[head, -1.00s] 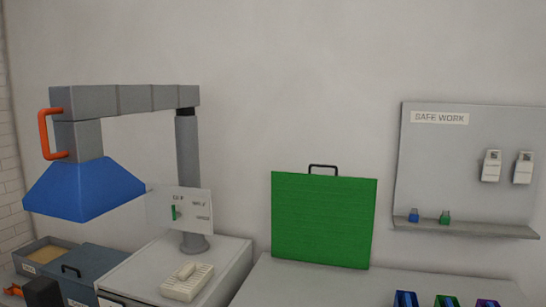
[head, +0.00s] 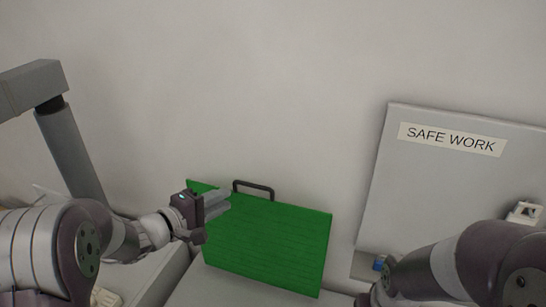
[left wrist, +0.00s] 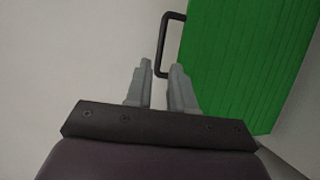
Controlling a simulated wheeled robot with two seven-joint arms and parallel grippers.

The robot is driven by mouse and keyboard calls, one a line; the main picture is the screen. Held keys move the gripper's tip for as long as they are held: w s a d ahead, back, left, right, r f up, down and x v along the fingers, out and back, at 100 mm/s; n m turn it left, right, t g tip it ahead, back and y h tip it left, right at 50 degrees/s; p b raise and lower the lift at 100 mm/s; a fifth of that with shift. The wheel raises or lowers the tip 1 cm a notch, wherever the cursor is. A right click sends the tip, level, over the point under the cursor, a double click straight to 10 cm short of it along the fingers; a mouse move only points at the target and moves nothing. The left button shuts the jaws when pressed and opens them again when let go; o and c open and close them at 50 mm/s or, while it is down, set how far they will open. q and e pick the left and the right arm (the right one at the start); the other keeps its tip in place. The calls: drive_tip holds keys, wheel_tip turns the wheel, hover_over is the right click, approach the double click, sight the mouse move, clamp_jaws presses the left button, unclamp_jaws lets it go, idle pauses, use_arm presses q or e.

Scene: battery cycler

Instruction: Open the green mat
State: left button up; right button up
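The green mat (head: 270,247) stands upright, folded into a flat panel, leaning near the wall on a light surface. Its dark handle (head: 254,185) sticks up from the top edge. In the left wrist view the mat (left wrist: 245,60) fills the upper right, with the handle (left wrist: 162,45) just beyond the fingertips. My left gripper (head: 222,203) is in front of the mat's upper left part, to the left of the handle.
A grey board labelled SAFE WORK (head: 450,140) stands to the right of the mat, with a white item (head: 524,213) and a small blue item (head: 379,263). A grey post and arm (head: 68,150) stand at the left. The wall above the mat is bare.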

sight(254, 186)
use_arm(q)
drive_tip(key=p+x, duration=0.3)
drive_tip(key=x, duration=0.7)
drive_tip(key=shift+w+d+f, duration=0.1)
drive_tip(key=shift+w+d, duration=0.05)
drive_tip(key=shift+w+d+f, duration=0.1)
drive_tip(key=shift+w+d, duration=0.1)
drive_tip(key=shift+w, duration=0.05)
drive_tip(key=shift+a, duration=0.1)
drive_tip(key=shift+c, duration=1.3)
clamp_jaws()
use_arm(e)
drive_tip(key=r, duration=0.3)
drive_tip(key=shift+s+a+r, duration=0.3)
drive_tip(key=shift+a+r, duration=0.05)
drive_tip(key=shift+r, duration=0.05)
